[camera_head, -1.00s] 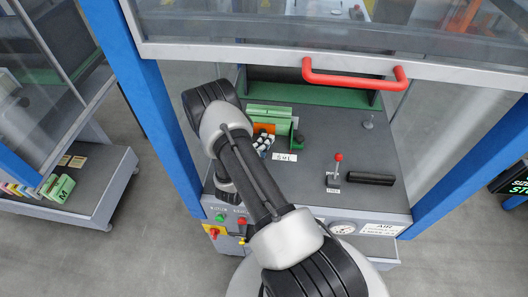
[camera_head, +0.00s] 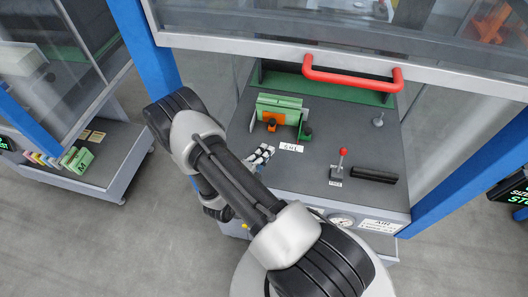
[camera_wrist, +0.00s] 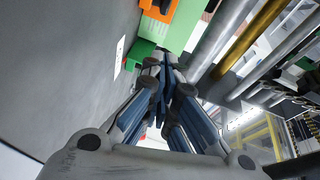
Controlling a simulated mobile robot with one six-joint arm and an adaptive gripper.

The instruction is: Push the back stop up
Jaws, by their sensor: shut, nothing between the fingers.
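A green fixture (camera_head: 281,103) with an orange block (camera_head: 272,122) on its front stands on the dark machine table. A smaller green block with a dark knob (camera_head: 305,131) is at its right. I cannot tell for sure which part is the back stop. My gripper (camera_head: 266,148) is shut and empty, in front of the fixture and left of the "SUL"-like label; a gap shows between them. In the wrist view my fingers (camera_wrist: 168,66) point toward the small green block (camera_wrist: 139,53), with the orange block (camera_wrist: 160,9) beyond. Contact there is unclear.
A framed glass guard with a red handle (camera_head: 352,77) hangs above the table. A red-knobbed lever (camera_head: 342,160) and a black bar (camera_head: 375,174) lie to the right. A blue post (camera_head: 143,50) stands left.

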